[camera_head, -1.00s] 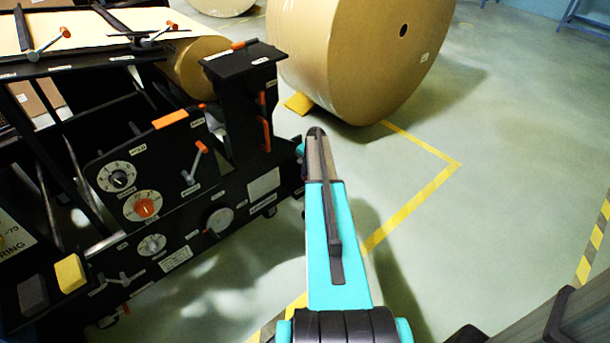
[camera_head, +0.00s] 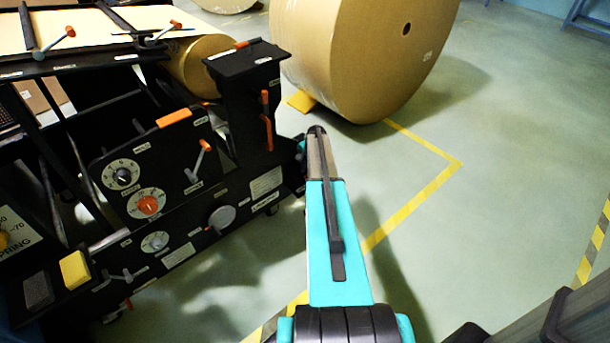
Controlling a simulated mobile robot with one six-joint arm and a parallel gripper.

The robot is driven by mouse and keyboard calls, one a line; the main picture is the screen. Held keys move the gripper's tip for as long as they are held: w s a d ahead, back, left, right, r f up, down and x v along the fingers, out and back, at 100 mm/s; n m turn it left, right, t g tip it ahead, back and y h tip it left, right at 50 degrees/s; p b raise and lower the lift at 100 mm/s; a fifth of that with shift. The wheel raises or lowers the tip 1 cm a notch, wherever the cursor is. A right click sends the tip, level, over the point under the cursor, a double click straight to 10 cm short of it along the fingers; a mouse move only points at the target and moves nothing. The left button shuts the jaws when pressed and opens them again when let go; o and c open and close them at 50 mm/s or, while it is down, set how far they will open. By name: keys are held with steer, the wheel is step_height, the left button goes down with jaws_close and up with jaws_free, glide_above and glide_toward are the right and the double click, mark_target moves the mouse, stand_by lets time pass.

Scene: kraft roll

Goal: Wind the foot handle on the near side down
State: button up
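A dark machine frame (camera_head: 185,228) fills the left of the view. Low on its near end is a small grey crank-like handle (camera_head: 124,275), close to the floor and left of a small dial; it looks like the foot handle, but its label is too small to read. A dark foot or caster partly shows beneath it. My teal arm reaches forward through the middle of the view, well to the right of this handle. My gripper is hidden beyond the far end of the arm, so its fingers do not show.
The machine's side carries a white dial with a red knob (camera_head: 148,205), a lever with an orange grip (camera_head: 199,160) and a yellow block (camera_head: 75,269). A large kraft roll (camera_head: 345,60) stands behind. Yellow-taped floor (camera_head: 440,230) to the right is open.

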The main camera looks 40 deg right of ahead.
steer(key=shift+s+f, duration=0.1)
steer(key=shift+s+r, duration=0.1)
steer(key=shift+r, duration=0.1)
steer(key=p+v, duration=0.1)
steer(key=v, duration=1.2)
steer(key=shift+r+p, duration=0.25)
steer(key=shift+p, duration=0.05)
